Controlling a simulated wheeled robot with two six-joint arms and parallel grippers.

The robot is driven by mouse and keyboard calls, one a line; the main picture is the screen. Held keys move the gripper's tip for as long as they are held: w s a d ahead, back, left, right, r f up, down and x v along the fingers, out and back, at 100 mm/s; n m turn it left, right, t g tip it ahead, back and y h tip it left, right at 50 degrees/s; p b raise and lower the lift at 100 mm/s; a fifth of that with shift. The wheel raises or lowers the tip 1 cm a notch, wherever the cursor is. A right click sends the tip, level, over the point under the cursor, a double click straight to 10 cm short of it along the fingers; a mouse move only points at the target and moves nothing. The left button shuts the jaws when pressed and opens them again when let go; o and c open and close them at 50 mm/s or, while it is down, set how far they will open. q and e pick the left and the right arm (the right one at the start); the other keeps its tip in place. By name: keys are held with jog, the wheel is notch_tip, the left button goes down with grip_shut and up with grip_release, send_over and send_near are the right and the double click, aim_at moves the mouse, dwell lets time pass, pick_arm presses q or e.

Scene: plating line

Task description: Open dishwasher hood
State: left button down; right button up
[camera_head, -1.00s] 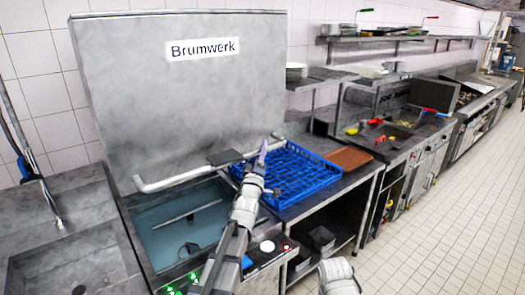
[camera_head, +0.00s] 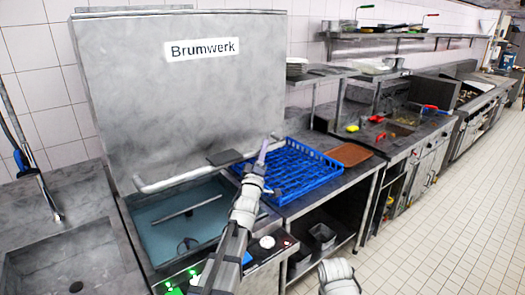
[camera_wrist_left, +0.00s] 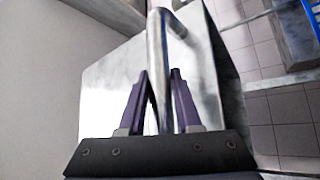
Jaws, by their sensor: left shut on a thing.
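The dishwasher hood (camera_head: 180,90) is a large grey metal box labelled Brumwerk. It stands raised above the wash basin (camera_head: 185,220), whose inside shows below it. A bar handle (camera_head: 175,181) runs along the hood's lower front edge. My left gripper (camera_head: 262,152) is at the right part of this handle. In the left wrist view, the purple fingers of the left gripper (camera_wrist_left: 160,100) stand on both sides of the handle bar (camera_wrist_left: 156,65), shut on it. My right gripper is not visible; a white arm part shows at the bottom of the head view.
A blue dish rack (camera_head: 292,172) sits on the counter right of the basin, close to my left gripper. A brown tray (camera_head: 350,154) lies beyond it. A sink (camera_head: 65,260) is at the left. The tiled floor (camera_head: 430,230) at the right is clear.

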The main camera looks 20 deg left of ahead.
pick_arm(q)
notch_tip(320, 180, down, 6)
jog(key=b, duration=0.4)
jog(key=shift+b, duration=0.3)
jog(key=c, duration=0.6)
grip_release()
jog(key=shift+s, duration=0.1)
